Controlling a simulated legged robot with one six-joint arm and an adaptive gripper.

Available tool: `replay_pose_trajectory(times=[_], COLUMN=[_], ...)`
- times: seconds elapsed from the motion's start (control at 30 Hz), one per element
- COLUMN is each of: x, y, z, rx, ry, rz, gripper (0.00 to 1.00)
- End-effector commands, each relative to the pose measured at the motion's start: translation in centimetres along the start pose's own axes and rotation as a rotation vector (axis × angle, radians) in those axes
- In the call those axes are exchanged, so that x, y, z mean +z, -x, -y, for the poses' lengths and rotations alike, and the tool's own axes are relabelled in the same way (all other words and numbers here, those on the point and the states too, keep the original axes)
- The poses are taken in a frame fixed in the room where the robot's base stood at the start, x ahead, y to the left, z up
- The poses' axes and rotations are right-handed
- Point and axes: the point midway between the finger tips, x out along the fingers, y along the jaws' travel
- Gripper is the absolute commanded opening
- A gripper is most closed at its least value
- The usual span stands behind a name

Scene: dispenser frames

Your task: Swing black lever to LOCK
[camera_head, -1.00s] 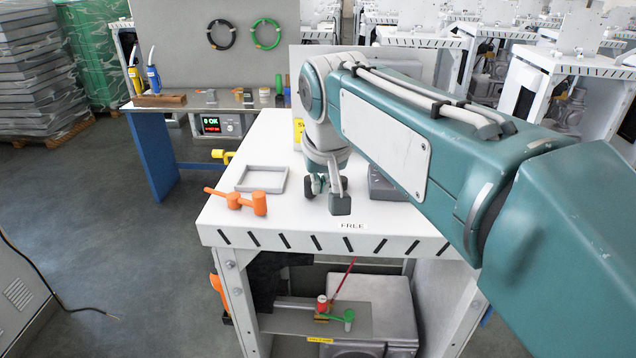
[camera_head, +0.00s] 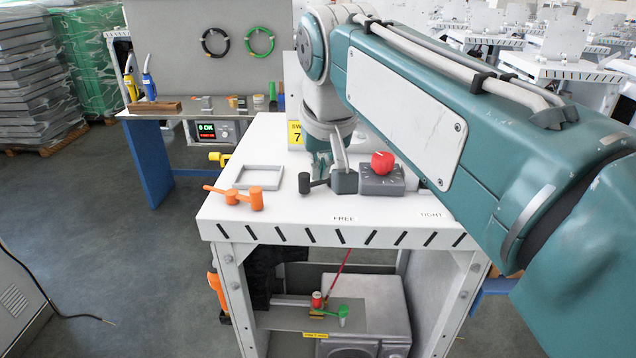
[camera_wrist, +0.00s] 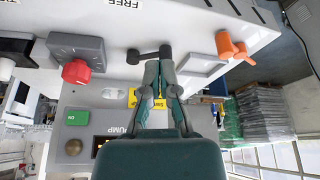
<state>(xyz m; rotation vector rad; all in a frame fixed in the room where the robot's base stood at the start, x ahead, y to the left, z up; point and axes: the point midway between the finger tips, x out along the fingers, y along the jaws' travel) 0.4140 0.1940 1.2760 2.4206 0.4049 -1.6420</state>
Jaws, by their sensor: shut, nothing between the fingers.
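The black lever (camera_head: 306,184) lies on the white bench, left of a grey box with a red knob. Its dark end and short bar point left in the head view. In the wrist view the lever (camera_wrist: 134,56) runs across just past my fingertips. My gripper (camera_head: 340,170) is shut and empty, pointing down at the right end of the lever. In the wrist view the fingers of my gripper (camera_wrist: 160,64) are together. They cover the lever's right end, and I cannot tell whether they touch it. I see no LOCK label.
The grey box (camera_head: 381,184) with its red knob (camera_head: 382,162) stands close right of my gripper. An orange handle (camera_head: 236,197) and an empty grey tray (camera_head: 259,178) lie left. The bench front, labelled FREE (camera_head: 343,218) and TIGHT (camera_head: 431,215), is clear.

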Motion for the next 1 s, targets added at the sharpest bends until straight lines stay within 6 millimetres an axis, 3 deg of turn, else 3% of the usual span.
replay_pose_trajectory(times=[0.1,0.23,0.67,0.77,1.0], x=[0.0,0.0,0.4,1.9,9.3], y=[2.0,3.1,3.3,3.0,0.6], z=[-0.1,-0.1,-0.4,-1.9,-7.5], rx=[-0.001,-0.001,0.002,0.01,0.048], ry=[0.0,0.0,-0.006,-0.029,-0.122], rz=[-0.003,-0.001,-0.002,-0.009,-0.044], gripper=[0.0,0.0,0.0,0.0,0.0])
